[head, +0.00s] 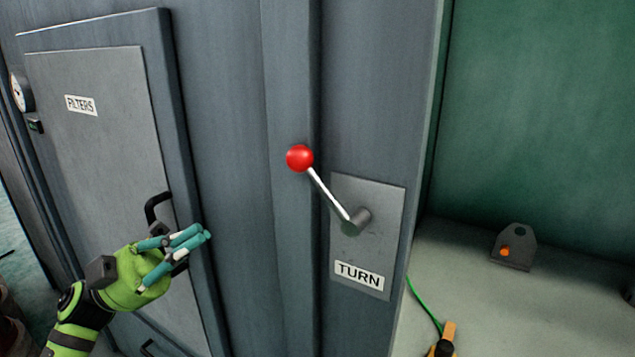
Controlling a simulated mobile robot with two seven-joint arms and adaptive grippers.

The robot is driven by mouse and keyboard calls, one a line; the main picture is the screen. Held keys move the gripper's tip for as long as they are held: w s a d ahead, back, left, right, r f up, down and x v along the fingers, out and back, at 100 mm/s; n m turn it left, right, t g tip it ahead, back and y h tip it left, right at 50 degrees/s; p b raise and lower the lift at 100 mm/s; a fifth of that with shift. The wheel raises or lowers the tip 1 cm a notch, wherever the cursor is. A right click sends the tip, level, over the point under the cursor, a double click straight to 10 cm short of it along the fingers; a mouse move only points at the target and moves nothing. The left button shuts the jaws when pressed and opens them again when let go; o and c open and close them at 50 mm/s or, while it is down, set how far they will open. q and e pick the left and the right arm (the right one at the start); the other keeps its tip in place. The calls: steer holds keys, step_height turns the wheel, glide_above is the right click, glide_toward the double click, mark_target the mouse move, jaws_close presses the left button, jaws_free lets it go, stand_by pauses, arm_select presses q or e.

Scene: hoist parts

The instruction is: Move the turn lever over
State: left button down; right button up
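The turn lever (328,195) is a thin metal rod on a grey round hub (356,221), with a red ball knob (299,158) at its end. It tilts up and to the left from the hub. The hub sits on a grey plate (377,200) with a "TURN" label (359,275) below it. My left gripper (206,236), with teal fingers on a green hand, is left of and below the knob, apart from it, in front of the filters door's edge. Its fingers look close together, but whether they are open is unclear. My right gripper does not show.
A grey door (105,140) labelled "FILTERS" with a black handle (155,207) is at left. Right of the cabinet, a pale surface (460,270) holds a grey bracket (515,247) with an orange spot. A green cable (423,305) and an orange-black item (445,340) lie at the bottom.

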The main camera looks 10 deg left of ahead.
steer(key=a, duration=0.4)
arm_select(q)
steer(key=p, duration=0.7)
glide_toward(291, 170)
steer(key=x, duration=0.6)
steer(key=shift+w+f, duration=0.1)
steer(key=shift+w, duration=0.2)
steer(key=shift+w+d, duration=0.1)
steer(key=shift+d, duration=0.4)
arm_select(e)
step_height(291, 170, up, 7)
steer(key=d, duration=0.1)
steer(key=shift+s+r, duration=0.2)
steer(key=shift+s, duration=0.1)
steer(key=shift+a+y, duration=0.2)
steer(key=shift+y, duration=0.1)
arm_select(q)
steer(key=shift+p, duration=0.3)
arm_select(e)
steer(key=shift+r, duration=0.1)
arm_select(q)
steer(key=shift+r+m+g+p, duration=0.3)
steer(key=shift+r, duration=0.15)
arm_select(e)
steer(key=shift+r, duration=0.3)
